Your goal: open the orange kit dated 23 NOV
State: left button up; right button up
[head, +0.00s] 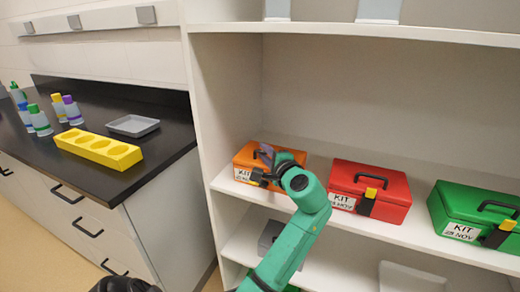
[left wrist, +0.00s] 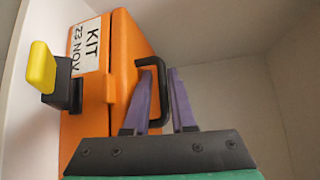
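The orange kit (head: 245,160) stands on the shelf at the left end. In the left wrist view its front label (left wrist: 83,48) reads KIT 23 NOV. Its black latch with a yellow tip (left wrist: 42,68) sticks out from the front, clear of the orange tab on the lid (left wrist: 110,88). The lid looks closed. My left gripper (head: 264,165) is at the kit's top. In the wrist view its purple fingers (left wrist: 161,85) stand apart, one on each side of the black carry handle's bar (left wrist: 153,63). Whether they touch it is unclear. My right gripper is not in view.
A red kit (head: 341,181) and a green kit (head: 452,208) stand to the right on the same shelf. The shelf's side panel (head: 205,120) is close on the left. A black counter (head: 165,150) holds bottles, a yellow rack (head: 130,157) and a grey tray (head: 145,124).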

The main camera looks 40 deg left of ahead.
pick_arm(q)
jog(key=shift+s+d+r, duration=0.15)
jog(key=shift+d+r, duration=0.1)
jog(key=shift+d, duration=0.2)
grip_shut()
dwell(1.0)
